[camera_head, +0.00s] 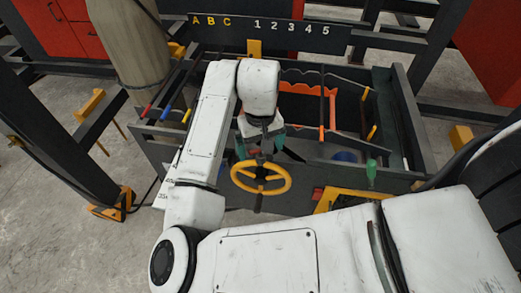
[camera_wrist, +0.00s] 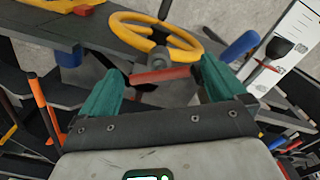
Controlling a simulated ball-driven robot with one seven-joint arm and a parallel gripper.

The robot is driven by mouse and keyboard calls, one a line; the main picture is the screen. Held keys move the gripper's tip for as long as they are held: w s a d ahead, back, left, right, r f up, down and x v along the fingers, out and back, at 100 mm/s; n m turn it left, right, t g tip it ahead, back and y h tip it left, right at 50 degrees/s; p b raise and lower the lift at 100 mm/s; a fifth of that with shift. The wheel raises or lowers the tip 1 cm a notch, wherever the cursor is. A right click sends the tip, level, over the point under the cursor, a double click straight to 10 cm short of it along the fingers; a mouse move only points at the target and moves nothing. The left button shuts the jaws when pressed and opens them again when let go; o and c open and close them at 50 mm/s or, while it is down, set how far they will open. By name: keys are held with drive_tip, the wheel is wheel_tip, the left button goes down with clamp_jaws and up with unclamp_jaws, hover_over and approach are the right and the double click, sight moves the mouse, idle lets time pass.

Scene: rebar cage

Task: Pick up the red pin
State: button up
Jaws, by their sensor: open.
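My gripper (camera_wrist: 160,88) is open, with teal fingers spread left and right in the wrist view. A red bar (camera_wrist: 160,75), which looks like the red pin, lies crosswise between and just beyond the fingertips. I cannot tell whether either finger touches it. Its ends are near or behind the fingers. In the head view my gripper (camera_head: 262,140) hangs over the front of the grey rack, just above the yellow handwheel (camera_head: 261,178), and mostly hides the bar. A separate red-tipped rod (camera_head: 147,110) is at the rack's left side.
The yellow handwheel (camera_wrist: 156,33) stands close beyond the red bar. The dark grey rack (camera_head: 405,120) holds orange panels (camera_head: 300,90) and a green-handled tool (camera_head: 371,168). A blue handle (camera_wrist: 240,45) is right of the fingers. A post (camera_head: 60,110) stands left; concrete floor is open there.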

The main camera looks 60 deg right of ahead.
drive_tip(key=shift+f, duration=0.7)
drive_tip(key=shift+c, duration=0.4)
drive_tip(key=c, duration=1.1)
